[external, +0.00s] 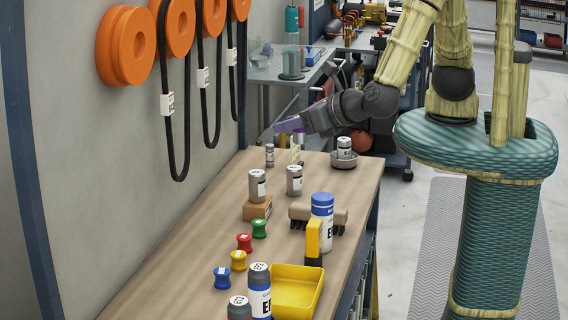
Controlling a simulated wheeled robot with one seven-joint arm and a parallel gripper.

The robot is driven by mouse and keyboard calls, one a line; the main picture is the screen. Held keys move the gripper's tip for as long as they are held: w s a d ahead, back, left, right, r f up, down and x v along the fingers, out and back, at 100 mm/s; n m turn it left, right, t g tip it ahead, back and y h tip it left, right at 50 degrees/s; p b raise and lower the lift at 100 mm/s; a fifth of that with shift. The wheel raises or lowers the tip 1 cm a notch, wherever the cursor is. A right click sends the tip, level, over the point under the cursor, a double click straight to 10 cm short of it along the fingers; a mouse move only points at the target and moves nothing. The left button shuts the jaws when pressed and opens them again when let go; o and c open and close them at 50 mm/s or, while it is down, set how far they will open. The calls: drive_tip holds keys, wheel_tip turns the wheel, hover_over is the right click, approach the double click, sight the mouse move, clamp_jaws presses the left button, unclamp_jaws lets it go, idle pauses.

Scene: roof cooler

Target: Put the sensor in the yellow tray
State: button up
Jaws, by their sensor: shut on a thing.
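My gripper (289,125), dark with purple at its end, reaches left over the far end of the workbench. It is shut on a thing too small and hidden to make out. I cannot tell which object in view is the sensor. A small grey labelled cylinder (270,157) stands on the bench below the fingertips, and a pale upright piece (295,150) shows just below my gripper. The yellow tray (297,289) is at the near end of the bench, well away from my gripper. Its visible inside looks empty.
Coloured spools (244,242) line the left. Cables (169,110) hang on the wall.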

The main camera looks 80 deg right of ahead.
drive_tip(key=s+a+r+n+y+p, duration=0.1)
drive_tip(key=s+a+r+n+y, duration=0.2)
drive_tip(key=a+n+y, duration=0.3)
drive_tip(key=m, duration=0.1)
hover_over(299, 294)
wheel_tip(299, 294, down, 26)
drive_tip(key=shift+r, duration=0.2)
drive_tip(key=shift+f+p, duration=1.1)
drive_tip(key=shift+f, duration=1.8)
drive_tip(key=shift+f, duration=0.1)
drive_tip(key=shift+f+p, duration=0.65)
drive_tip(key=shift+f, duration=1.3)
